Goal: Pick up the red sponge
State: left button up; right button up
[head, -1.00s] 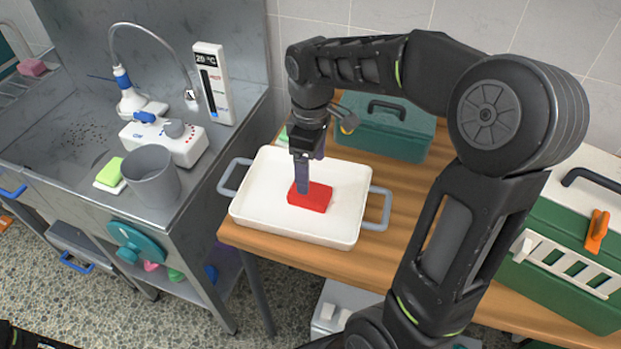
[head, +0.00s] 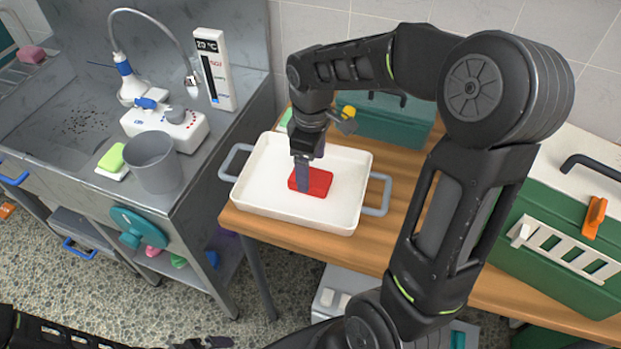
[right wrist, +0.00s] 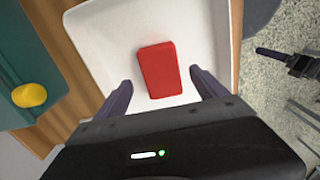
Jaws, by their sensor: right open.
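The red sponge (head: 318,183) lies flat in a white tray (head: 262,195) with grey handles. My right gripper (head: 303,188) points down into the tray at the sponge. In the right wrist view the sponge (right wrist: 161,70) lies between the two spread fingers of the right gripper (right wrist: 160,83), with a gap on each side. The head view hides the far finger. My left gripper (head: 207,343) is at the bottom edge, away from the tray; its jaws are too unclear to read.
The tray stands on a wooden table (head: 290,236). A teal box (head: 385,122) is behind it and a green case (head: 565,250) is on the right. A metal sink (head: 75,150) with a grey cup (head: 153,165) and a green sponge (head: 112,158) is on the left.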

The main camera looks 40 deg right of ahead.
jog(key=shift+a+f, duration=0.1)
jog(key=shift+f, duration=1.85)
jog(key=c, duration=1.6)
jog(key=shift+o, duration=0.2)
notch_tip(320, 180, up, 10)
jog(key=shift+r, duration=0.1)
